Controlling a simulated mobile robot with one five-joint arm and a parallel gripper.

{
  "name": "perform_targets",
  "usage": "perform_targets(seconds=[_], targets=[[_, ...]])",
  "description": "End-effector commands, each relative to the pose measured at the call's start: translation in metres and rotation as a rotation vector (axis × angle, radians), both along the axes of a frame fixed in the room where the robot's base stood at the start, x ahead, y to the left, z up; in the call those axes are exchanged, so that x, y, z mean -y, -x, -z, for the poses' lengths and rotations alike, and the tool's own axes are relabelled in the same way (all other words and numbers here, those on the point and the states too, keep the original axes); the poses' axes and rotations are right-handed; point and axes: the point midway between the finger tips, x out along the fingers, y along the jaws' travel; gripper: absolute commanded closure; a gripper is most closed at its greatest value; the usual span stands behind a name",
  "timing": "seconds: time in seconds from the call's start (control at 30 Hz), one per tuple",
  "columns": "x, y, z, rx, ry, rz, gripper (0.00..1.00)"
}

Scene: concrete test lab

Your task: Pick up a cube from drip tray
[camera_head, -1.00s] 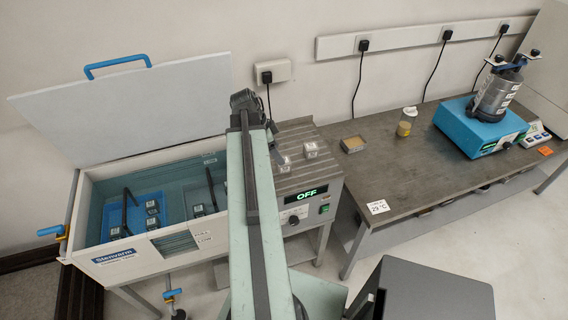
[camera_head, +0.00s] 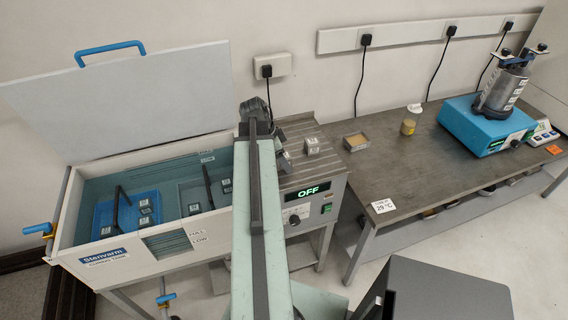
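The grooved grey drip tray (camera_head: 304,176) is the top of the control unit beside the bath. One small grey cube with pale marked faces (camera_head: 312,145) stands on its far part, uncovered. My gripper (camera_head: 283,161) is low over the tray's left side, left of this cube and apart from it. My arm covers much of the gripper, and its fingers are too dark and small to read. A second cube on the tray is not clearly visible now; the gripper and arm cover that spot.
The open water bath (camera_head: 150,252) holds several dark cubes (camera_head: 145,202) and a blue tray. Its lid (camera_head: 120,105) stands raised behind.

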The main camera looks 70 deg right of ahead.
Motion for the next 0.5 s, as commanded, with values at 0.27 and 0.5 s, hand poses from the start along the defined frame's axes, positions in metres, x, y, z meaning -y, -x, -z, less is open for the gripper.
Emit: perform_targets(seconds=[0.27,0.5], targets=[[0.0,0.0,-0.0012,0.0,0.0,0.0,0.9],[0.0001,0.0002,-0.0014,0.0,0.0,0.0,1.0]])
